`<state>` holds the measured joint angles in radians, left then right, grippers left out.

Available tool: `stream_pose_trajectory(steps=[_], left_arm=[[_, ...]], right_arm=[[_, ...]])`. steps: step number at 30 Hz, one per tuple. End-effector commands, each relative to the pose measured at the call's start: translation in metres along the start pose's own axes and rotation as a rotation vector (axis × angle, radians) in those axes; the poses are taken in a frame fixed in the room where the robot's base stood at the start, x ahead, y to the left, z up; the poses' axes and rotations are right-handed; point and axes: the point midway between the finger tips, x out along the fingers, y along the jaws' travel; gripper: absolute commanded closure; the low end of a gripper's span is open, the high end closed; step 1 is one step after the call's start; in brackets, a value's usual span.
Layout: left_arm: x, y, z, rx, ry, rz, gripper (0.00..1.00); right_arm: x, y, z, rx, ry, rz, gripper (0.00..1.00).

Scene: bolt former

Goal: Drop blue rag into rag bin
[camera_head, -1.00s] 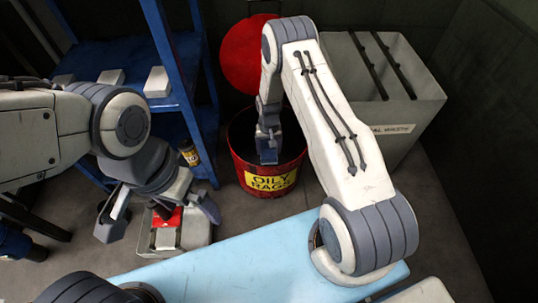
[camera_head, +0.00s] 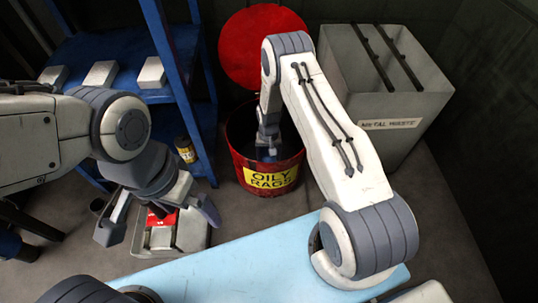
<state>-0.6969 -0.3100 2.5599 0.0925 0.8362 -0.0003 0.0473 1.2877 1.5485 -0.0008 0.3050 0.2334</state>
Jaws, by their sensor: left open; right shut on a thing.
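The rag bin (camera_head: 236,168) is a round red can with a yellow "OILY RAGS" label. It stands on the floor with its red lid (camera_head: 252,45) raised behind it. My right gripper (camera_head: 268,152) reaches down inside the bin's mouth and is shut on a small dark-blue bit, which I take to be the blue rag. The rag is mostly hidden by the gripper and the bin's rim.
A grey metal waste bin (camera_head: 420,110) stands to the right of the rag bin. A blue shelf (camera_head: 165,60) with several pale blocks and a yellow can (camera_head: 186,149) stands at the left. The light grey box (camera_head: 190,232) is on the floor under my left gripper.

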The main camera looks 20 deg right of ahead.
Motion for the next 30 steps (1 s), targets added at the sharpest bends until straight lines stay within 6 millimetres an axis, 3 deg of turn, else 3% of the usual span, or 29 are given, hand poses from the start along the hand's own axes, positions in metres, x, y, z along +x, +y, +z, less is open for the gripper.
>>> stream_pose_trajectory(steps=[5, 6, 8, 15, 19, 30], left_arm=[[0.002, 0.0, 0.0, 0.0, 0.0, 0.0, 0.0], [0.002, 0.0, 0.0, 0.0, 0.0, 0.0, 0.0], [0.002, 0.0, 0.0, 0.0, 0.0, 0.0, 0.0], [0.001, 0.0, 0.0, 0.0, 0.0, 0.0, 0.0], [-0.006, 0.001, 0.0, 0.0, 0.0, 0.0, 0.0], [-0.052, 0.004, -0.003, 0.0, 0.0, 0.0, 0.0]], right_arm=[[0.003, 0.0, 0.0, 0.0, 0.001, 0.0, 0.73], [0.003, 0.0, 0.0, 0.0, 0.001, 0.0, 0.18], [0.003, 0.0, 0.0, 0.0, 0.0, 0.0, 0.0], [0.002, 0.0, 0.0, 0.0, 0.0, 0.0, 0.0], [-0.01, 0.0, 0.0, 0.0, 0.001, 0.0, 0.0], [-0.091, 0.0, 0.0, 0.0, 0.001, 0.0, 0.0]])
